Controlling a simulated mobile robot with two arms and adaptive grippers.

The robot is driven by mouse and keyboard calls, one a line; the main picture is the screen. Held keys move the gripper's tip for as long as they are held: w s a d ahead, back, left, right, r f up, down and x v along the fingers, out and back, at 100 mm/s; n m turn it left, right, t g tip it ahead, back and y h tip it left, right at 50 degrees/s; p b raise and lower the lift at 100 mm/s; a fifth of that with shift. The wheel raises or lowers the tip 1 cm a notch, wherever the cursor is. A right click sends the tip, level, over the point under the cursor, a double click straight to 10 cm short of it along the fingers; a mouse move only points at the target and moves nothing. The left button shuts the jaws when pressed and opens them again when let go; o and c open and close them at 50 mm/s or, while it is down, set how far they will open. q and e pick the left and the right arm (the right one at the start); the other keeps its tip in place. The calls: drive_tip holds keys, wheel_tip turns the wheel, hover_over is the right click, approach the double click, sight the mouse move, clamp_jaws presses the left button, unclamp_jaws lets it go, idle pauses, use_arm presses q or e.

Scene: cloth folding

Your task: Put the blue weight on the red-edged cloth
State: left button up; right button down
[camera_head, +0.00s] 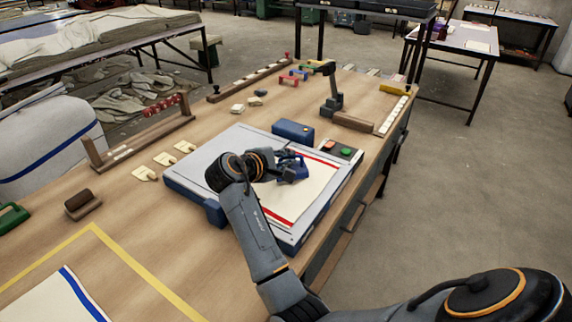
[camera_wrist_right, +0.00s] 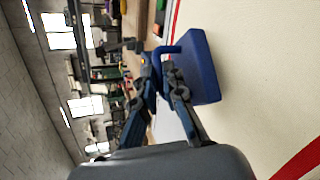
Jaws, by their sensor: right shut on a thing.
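The blue weight (camera_head: 293,172) is a dark blue block with a handle, and it is in my right gripper (camera_head: 282,163) over the platform. In the right wrist view the weight (camera_wrist_right: 198,66) is tilted, and my right gripper (camera_wrist_right: 162,68) is shut on its handle. The cream cloth with red edges (camera_head: 303,204) lies flat on the platform, below and around the weight. It also fills the right of the right wrist view (camera_wrist_right: 262,95). I cannot tell whether the weight touches the cloth. My left gripper is not in view.
The grey-blue platform (camera_head: 190,182) stands on a wooden table (camera_head: 128,207). A blue box (camera_head: 293,131) and a panel with red and green buttons (camera_head: 341,151) are behind the cloth. A blue-striped cloth (camera_head: 46,302) lies at the front left.

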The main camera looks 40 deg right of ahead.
sight(290, 167)
drive_tip(key=shift+w+f, duration=0.1)
drive_tip(key=shift+f, duration=0.8)
drive_tip(key=shift+f, duration=0.25)
drive_tip(key=shift+s+a+f, duration=0.15)
drive_tip(key=shift+s+f, duration=0.1)
drive_tip(key=shift+f, duration=0.4)
drive_tip(key=c, duration=1.4)
unclamp_jaws()
drive_tip(key=shift+f, duration=0.2)
drive_tip(key=shift+c, duration=0.2)
drive_tip(key=shift+w+r, duration=0.15)
drive_tip(key=shift+r, duration=0.1)
drive_tip(key=shift+r, duration=0.1)
